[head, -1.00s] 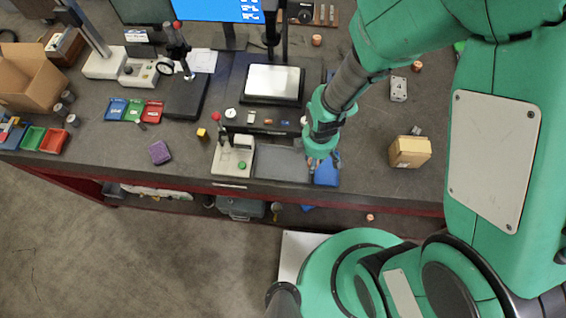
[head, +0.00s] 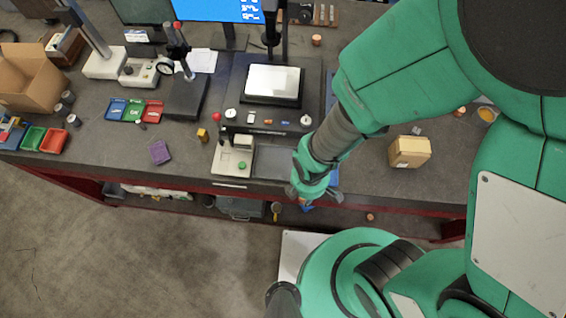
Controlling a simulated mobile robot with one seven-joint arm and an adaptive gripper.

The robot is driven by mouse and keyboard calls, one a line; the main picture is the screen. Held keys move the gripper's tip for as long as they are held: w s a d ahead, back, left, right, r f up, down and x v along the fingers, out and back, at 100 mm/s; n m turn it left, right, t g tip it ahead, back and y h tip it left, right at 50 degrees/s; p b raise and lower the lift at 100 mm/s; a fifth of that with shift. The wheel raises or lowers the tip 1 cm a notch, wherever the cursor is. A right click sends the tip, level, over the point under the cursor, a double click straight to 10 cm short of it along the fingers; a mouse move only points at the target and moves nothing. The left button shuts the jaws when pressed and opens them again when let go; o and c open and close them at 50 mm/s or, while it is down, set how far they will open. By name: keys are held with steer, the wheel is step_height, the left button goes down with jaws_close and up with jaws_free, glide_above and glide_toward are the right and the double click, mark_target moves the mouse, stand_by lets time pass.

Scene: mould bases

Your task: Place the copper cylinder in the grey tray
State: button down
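A copper-coloured cylinder (head: 316,40) stands at the back of the bench, right of the monitor. A similar small copper piece (head: 460,111) shows at the right beside my arm, and another (head: 370,217) is low, below the bench front edge. A flat dark grey tray (head: 272,164) lies at the bench's front edge, partly covered by my wrist. My gripper (head: 315,197) points down at the front edge, just right of the tray. Its fingers look spread, but they are small and I cannot tell whether anything is between them.
A blue tray (head: 335,178) is mostly hidden behind my gripper. A small press (head: 232,158) stands left of the grey tray, and a cardboard box (head: 409,152) stands to the right. A machine with a light plate (head: 272,80) is behind.

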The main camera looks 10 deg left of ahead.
steer(key=p, duration=0.2)
glide_above(283, 164)
steer(key=shift+f, duration=0.75)
steer(key=shift+f, duration=1.75)
steer(key=shift+f, duration=0.2)
steer(key=c, duration=1.3)
jaws_free()
steer(key=shift+r, duration=0.15)
